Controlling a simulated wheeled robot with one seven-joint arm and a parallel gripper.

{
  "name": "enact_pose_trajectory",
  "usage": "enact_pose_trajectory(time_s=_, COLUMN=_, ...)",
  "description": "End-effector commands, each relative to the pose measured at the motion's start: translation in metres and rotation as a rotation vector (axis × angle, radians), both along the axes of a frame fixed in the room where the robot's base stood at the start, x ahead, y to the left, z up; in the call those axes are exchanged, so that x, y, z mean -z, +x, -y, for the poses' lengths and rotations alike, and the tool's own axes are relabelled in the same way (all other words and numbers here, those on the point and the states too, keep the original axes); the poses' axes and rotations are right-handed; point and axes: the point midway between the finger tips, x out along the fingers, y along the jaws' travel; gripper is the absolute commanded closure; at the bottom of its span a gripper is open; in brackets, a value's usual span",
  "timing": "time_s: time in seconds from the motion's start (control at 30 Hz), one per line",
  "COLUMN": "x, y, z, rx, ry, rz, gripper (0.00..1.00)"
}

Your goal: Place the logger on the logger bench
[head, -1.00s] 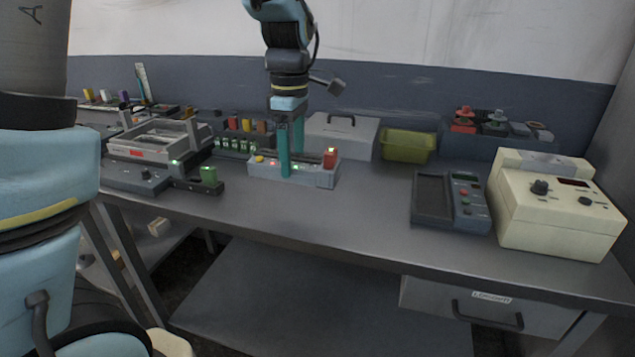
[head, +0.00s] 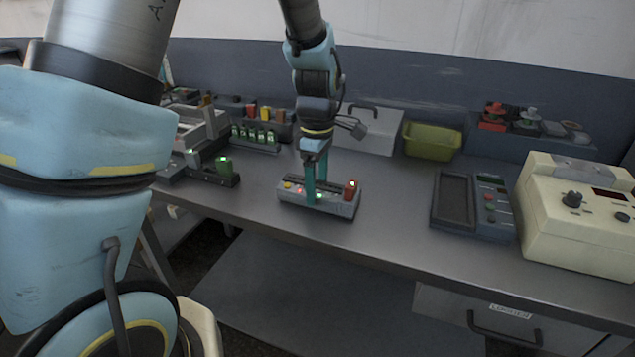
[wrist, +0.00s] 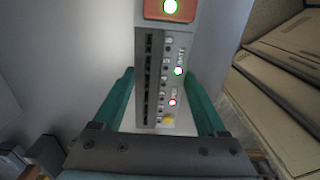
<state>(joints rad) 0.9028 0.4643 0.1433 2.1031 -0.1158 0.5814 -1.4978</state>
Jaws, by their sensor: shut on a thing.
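The logger is a long grey box (head: 335,208) with small lights, a yellow button at its left end and a red block with a lit top at its right end. My gripper (head: 316,190) is shut across its middle, with one teal finger on each long side. In the wrist view the logger (wrist: 175,75) lies lengthwise between the fingers, its red block farthest away. It is over the front part of the grey bench top (head: 395,220); I cannot tell whether its underside touches.
A dark tray device (head: 453,201) and a cream instrument box (head: 575,230) stand to the right. A yellow-green bin (head: 432,141) and a pale case (head: 368,130) stand behind. A rack of green-lit modules (head: 255,137) is back left. Bench space between logger and tray is clear.

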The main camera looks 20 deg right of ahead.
Motion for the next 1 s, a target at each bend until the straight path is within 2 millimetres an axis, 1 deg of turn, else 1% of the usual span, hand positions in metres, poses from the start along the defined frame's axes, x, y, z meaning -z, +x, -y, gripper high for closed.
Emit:
enact_pose_trajectory(time_s=0.4, x=0.006, y=0.000, z=0.000, rx=0.000, ry=-0.001, rz=0.001, gripper=0.83)
enact_pose_trajectory(time_s=0.43, x=0.006, y=0.000, z=0.000, rx=0.000, ry=-0.001, rz=0.001, gripper=0.22)
enact_pose_trajectory(time_s=0.6, x=0.005, y=0.000, z=0.000, rx=0.000, ry=-0.001, rz=0.001, gripper=0.03)
enact_pose_trajectory(time_s=0.63, x=0.005, y=0.000, z=0.000, rx=0.000, ry=-0.001, rz=0.001, gripper=0.00)
enact_pose_trajectory(time_s=0.87, x=0.005, y=0.000, z=0.000, rx=0.000, ry=-0.001, rz=0.001, gripper=0.00)
enact_pose_trajectory(time_s=1.0, x=-0.004, y=0.000, z=0.001, rx=0.001, ry=-0.003, rz=0.003, gripper=0.00)
